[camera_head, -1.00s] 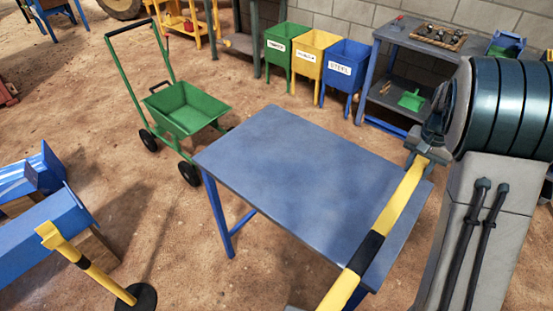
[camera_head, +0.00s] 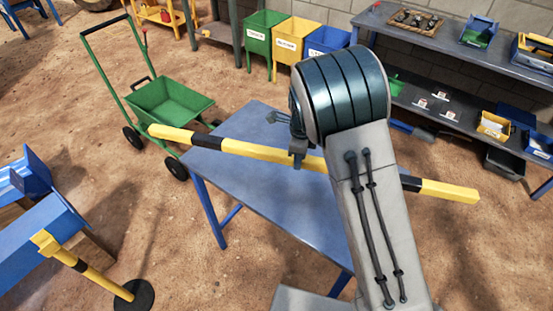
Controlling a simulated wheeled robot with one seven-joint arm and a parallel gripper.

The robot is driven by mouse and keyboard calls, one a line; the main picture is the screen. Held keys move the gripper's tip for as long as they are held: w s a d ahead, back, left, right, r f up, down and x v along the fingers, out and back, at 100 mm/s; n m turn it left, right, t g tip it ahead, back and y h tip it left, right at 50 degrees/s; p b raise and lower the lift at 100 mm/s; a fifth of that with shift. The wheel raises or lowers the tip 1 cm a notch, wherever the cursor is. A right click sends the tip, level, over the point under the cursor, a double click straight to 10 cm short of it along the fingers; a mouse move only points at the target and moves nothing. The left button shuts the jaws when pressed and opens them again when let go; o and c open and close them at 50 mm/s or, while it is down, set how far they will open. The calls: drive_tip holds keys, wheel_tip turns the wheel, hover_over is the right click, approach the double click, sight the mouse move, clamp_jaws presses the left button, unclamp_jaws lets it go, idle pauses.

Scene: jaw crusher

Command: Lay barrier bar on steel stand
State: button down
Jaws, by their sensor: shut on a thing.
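The yellow and black barrier bar (camera_head: 255,151) lies nearly crosswise in the view, its right end a little lower in the picture. My gripper (camera_head: 299,157) is shut on it near the middle; the fingers are partly hidden by my wrist. Below the bar is a blue table-like stand (camera_head: 262,195), which I take as the steel stand. Both bar ends reach past its top in the picture. The bar appears to be above the top; I cannot tell the gap. My arm hides the stand's right part.
A yellow and black post (camera_head: 92,270) on a round black base stands at lower left, beside a blue machine part (camera_head: 35,235). A green cart (camera_head: 168,102) stands behind the stand's left side. Green, yellow and blue bins (camera_head: 293,45) and a workbench (camera_head: 460,45) line the wall.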

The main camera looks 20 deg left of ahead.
sight(276, 184)
drive_tip(key=s+a+f+m+p, duration=0.1)
drive_tip(key=s+a+m, duration=0.2)
drive_tip(key=a, duration=0.3)
drive_tip(key=shift+s+m, duration=0.2)
drive_tip(key=shift+m, duration=0.3)
drive_tip(key=shift+a, duration=0.15)
drive_tip(key=shift+f+b, duration=1.7)
drive_tip(key=shift+f, duration=1.7)
drive_tip(key=shift+f, duration=0.35)
drive_tip(key=c, duration=0.9)
unclamp_jaws()
drive_tip(key=shift+r, duration=0.1)
drive_tip(key=shift+r+p, duration=4.1)
drive_tip(key=shift+r, duration=1.35)
